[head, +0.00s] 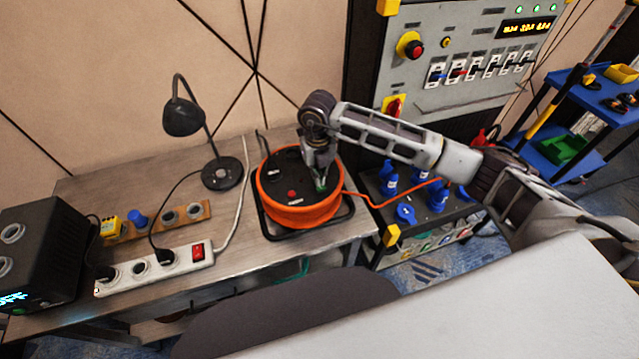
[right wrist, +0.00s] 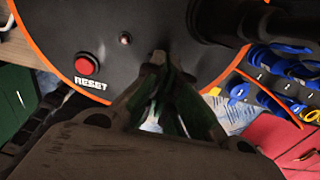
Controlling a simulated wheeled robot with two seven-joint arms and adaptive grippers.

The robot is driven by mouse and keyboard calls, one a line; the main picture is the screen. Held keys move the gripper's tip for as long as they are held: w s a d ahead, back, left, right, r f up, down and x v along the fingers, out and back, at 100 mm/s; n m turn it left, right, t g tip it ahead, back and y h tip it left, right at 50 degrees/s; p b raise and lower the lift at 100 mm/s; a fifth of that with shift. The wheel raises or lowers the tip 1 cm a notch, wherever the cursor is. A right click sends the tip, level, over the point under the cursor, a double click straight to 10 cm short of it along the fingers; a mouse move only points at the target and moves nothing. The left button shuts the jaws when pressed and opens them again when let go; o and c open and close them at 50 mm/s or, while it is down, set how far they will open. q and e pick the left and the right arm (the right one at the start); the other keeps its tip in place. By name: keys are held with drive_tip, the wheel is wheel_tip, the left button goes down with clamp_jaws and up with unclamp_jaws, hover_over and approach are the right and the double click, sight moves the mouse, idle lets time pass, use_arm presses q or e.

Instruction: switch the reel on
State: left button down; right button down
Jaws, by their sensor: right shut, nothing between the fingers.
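The reel (head: 299,215) is an orange cable drum with a black top, in a black frame on the right part of the table. A red button (right wrist: 86,65) marked RESET is on its top in the right wrist view, with a small reddish point (right wrist: 125,39) beside it, perhaps a lamp. My right gripper (head: 320,186) is shut and empty, pointing down over the right part of the reel's top. In the right wrist view its fingertips (right wrist: 160,58) are right of the red button. Whether they touch the top I cannot tell. My left gripper is out of view.
A black lamp (head: 222,173) stands left of the reel. A white power strip (head: 140,268) with a red switch lies at the front left of the table (head: 80,190). Blue connectors (head: 405,213) are on a rack to the right. A control panel (head: 465,50) stands behind.

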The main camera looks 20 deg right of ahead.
drive_tip(key=shift+f, duration=0.2)
drive_tip(key=shift+r, duration=0.1)
drive_tip(key=shift+r+p, duration=1.65)
drive_tip(key=shift+r, duration=1.8)
